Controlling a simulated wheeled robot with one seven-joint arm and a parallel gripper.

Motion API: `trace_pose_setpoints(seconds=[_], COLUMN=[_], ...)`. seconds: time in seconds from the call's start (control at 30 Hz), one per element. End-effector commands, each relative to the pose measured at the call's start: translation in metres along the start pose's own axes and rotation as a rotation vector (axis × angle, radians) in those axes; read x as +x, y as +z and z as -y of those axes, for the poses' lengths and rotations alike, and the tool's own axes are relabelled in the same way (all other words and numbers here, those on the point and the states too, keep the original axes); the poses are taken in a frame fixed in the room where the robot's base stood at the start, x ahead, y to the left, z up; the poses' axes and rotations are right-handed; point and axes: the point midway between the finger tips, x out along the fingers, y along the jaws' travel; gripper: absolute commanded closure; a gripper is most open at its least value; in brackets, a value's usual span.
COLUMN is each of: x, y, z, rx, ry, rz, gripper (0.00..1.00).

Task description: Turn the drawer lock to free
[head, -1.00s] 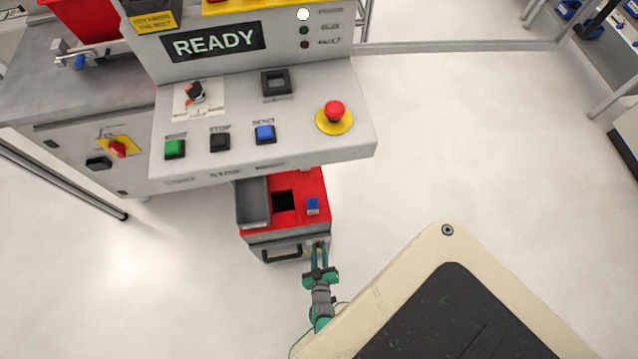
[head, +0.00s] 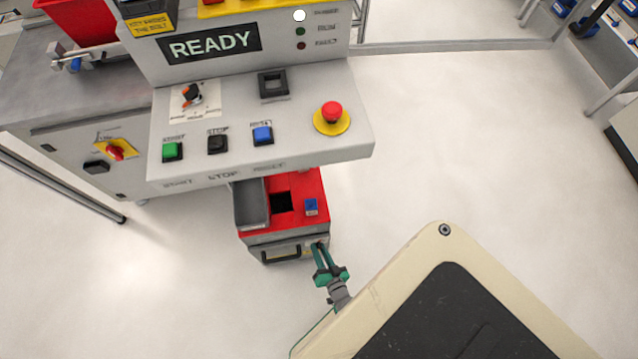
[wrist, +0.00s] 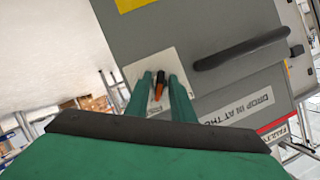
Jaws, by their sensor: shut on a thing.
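The drawer lock (wrist: 159,88) is a small knob with an orange and black pointer on a pale plate (wrist: 142,70) on the grey drawer front (wrist: 200,28). My gripper (wrist: 160,84) has its two green fingers around the knob in the wrist view, shut on it. In the head view my gripper (head: 317,248) reaches the right end of the front of the low red-topped cabinet (head: 290,236); the lock itself is hidden there. The dark drawer handle (wrist: 240,49) is beside the lock and also shows in the head view (head: 281,255).
A grey tray (head: 250,205) and a blue block (head: 311,206) are on the cabinet top.

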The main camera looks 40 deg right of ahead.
Motion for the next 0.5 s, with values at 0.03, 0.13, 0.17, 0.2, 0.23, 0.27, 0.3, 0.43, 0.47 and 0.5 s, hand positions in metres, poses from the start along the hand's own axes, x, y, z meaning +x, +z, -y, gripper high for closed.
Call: trace_pose_setpoints(seconds=[0.03,0.13,0.17,0.2,0.23,0.27,0.3,0.43,0.47,0.5], x=[0.0008,0.0010,0.0012,0.0011,0.0011,0.0012,0.0010,0.0006,0.0004,0.0005], y=[0.0002,0.0002,0.0003,0.0002,0.0000,0.0001,0.0002,-0.0003,-0.0002,0.0000], z=[0.0008,0.0009,0.0012,0.0010,0.0005,0.0008,0.0008,-0.0002,-0.0003,-0.0001], rx=[0.030,0.092,0.109,0.131,0.145,0.158,0.175,0.214,0.221,0.227], ry=[-0.017,-0.043,-0.050,-0.058,-0.063,-0.069,-0.076,-0.090,-0.093,-0.096], rz=[0.001,0.000,0.001,0.000,-0.001,-0.001,-0.001,-0.002,-0.002,-0.001], gripper=[1.00,1.00,1.00,1.00,1.00,1.00,1.00,1.00,1.00,1.00])
